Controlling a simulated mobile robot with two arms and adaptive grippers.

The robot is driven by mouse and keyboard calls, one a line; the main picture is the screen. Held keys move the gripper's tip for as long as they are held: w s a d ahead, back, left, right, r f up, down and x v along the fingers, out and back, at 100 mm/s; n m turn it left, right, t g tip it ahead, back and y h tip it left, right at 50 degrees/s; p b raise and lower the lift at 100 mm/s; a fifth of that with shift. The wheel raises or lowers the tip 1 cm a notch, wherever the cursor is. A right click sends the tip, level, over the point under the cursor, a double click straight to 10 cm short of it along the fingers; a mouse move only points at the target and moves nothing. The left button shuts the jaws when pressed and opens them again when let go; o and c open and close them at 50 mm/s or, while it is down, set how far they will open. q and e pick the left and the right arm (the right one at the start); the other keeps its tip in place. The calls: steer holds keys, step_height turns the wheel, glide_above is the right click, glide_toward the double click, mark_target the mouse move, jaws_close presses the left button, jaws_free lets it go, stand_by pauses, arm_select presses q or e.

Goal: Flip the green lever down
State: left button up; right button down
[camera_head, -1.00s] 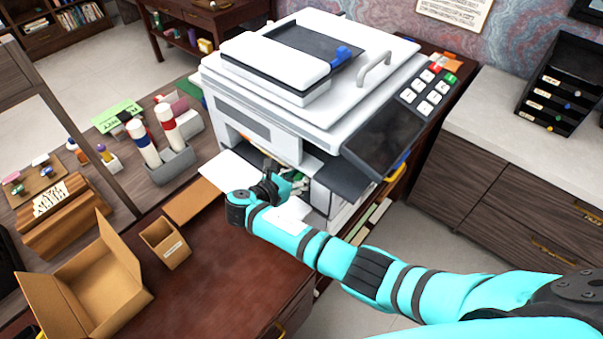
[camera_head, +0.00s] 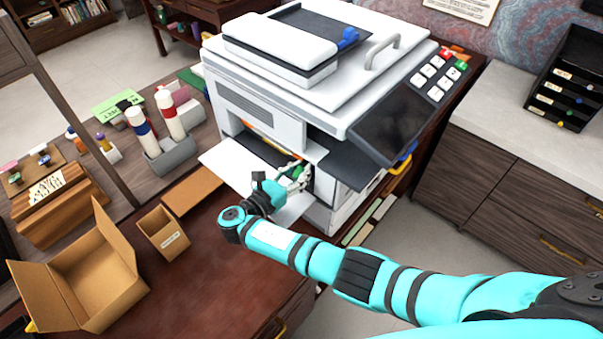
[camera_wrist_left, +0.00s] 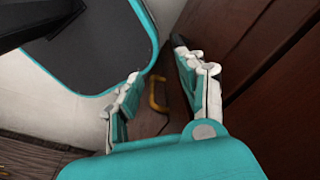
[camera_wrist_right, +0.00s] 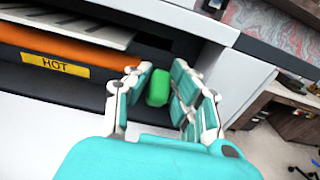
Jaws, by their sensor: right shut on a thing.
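The green lever (camera_wrist_right: 158,87) shows in the right wrist view as a rounded green block inside the printer's dark opening, beside the orange roller. My right gripper (camera_wrist_right: 161,70) has its fingers on both sides of the lever and is shut on it. In the head view the right gripper (camera_head: 297,174) reaches into the open front of the white printer (camera_head: 262,108) and mostly hides the lever. My left gripper (camera_wrist_left: 154,62) shows only in its own wrist view, fingers apart with nothing between them.
An orange roller (camera_wrist_right: 65,48) with a yellow HOT label lies left of the lever. A white fold-down panel (camera_head: 232,162) sticks out below the opening. Cardboard boxes (camera_head: 80,275) stand on the desk.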

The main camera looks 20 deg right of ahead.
stand_by(0.3)
steer(key=c, duration=1.5)
jaws_free()
steer(key=shift+d+h, duration=0.1)
steer(key=shift+h, duration=0.2)
